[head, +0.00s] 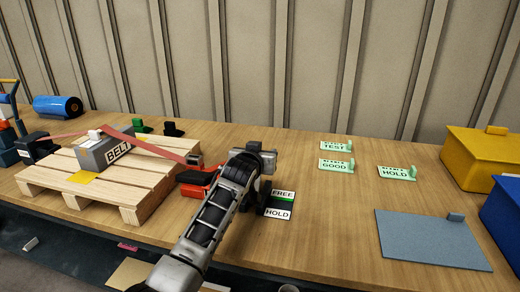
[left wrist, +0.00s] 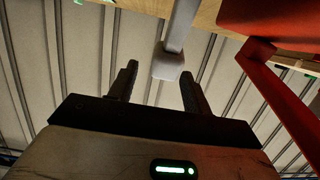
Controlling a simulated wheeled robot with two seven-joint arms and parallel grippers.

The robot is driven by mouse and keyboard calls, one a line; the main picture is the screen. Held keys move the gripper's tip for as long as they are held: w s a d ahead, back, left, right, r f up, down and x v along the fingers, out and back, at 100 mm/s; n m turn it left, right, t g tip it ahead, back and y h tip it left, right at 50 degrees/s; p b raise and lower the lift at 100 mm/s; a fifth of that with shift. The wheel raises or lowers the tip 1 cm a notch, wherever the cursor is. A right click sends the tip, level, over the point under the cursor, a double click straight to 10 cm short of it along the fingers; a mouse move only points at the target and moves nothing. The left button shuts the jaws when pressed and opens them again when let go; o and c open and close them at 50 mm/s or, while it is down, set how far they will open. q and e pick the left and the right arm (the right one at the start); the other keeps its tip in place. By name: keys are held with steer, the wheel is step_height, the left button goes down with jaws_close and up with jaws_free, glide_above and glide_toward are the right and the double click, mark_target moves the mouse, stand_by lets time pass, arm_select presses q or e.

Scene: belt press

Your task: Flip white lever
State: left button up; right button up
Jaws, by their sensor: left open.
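A white lever (left wrist: 181,28) with a pale block-shaped knob (left wrist: 167,64) comes down from the top of the left wrist view. The knob appears between the two fingers of my left gripper (left wrist: 158,72), which is open; no finger visibly touches it. In the head view my left gripper (head: 256,158) is over the table beside the FREE label (head: 283,195) and the HOLD label (head: 277,213). There it hides the lever. My right gripper is not in view.
A red and black device (head: 194,184) sits left of my gripper. A red strap (head: 150,145) crosses the BELT box (head: 105,152) on a wooden pallet (head: 60,180). Green TEST, GOOD and HOLD cards (head: 397,173) and a grey plate (head: 430,240) lie right, near yellow (head: 485,155) and blue bins.

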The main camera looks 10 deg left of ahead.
arm_select(q)
steer(key=s+d+r, duration=0.2)
steer(key=s+r, duration=0.7)
steer(key=s, duration=0.4)
steer(key=shift+s+r, duration=0.4)
steer(key=shift+d, duration=0.1)
